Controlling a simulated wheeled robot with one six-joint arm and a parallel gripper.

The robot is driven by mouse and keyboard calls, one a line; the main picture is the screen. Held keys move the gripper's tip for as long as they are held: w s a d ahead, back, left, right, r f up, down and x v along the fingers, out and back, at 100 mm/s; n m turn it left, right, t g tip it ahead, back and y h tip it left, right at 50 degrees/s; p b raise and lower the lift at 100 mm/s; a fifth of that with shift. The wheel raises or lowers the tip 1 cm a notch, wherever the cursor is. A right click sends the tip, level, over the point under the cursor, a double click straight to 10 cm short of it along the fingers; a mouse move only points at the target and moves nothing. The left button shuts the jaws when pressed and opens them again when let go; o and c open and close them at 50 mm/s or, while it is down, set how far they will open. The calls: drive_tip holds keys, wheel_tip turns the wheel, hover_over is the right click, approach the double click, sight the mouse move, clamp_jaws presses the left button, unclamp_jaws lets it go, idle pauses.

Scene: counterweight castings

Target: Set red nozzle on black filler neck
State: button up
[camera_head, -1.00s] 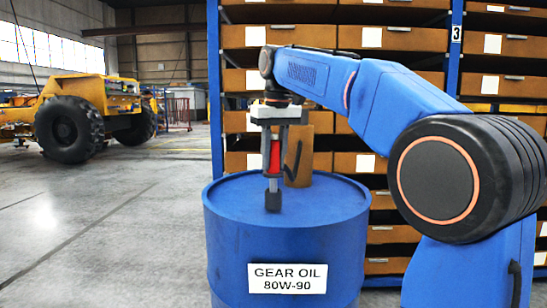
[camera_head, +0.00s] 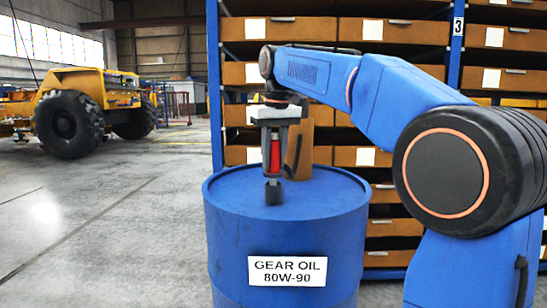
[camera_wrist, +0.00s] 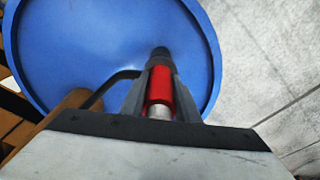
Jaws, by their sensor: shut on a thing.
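My gripper (camera_head: 273,170) points straight down over the blue drum (camera_head: 290,232) and is shut on the red nozzle (camera_head: 275,153). The nozzle is upright between the fingers, and also shows in the wrist view (camera_wrist: 160,86). The black filler neck (camera_head: 274,194) stands on the drum lid, directly below the fingertips. In the wrist view the neck (camera_wrist: 160,52) shows just beyond the fingertips, in line with the nozzle. The nozzle's lower end is at or just above the neck's top; I cannot tell whether they touch.
A brown object (camera_head: 304,150) with a black bent bar stands on or behind the drum lid, close beside my gripper. Shelves with brown bins (camera_head: 395,33) stand behind the drum. A yellow vehicle (camera_head: 75,105) is far left. The floor at left is clear.

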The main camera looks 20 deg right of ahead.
drive_tip(key=shift+f, duration=1.1)
drive_tip(key=o, duration=1)
drive_tip(key=shift+f, duration=0.1)
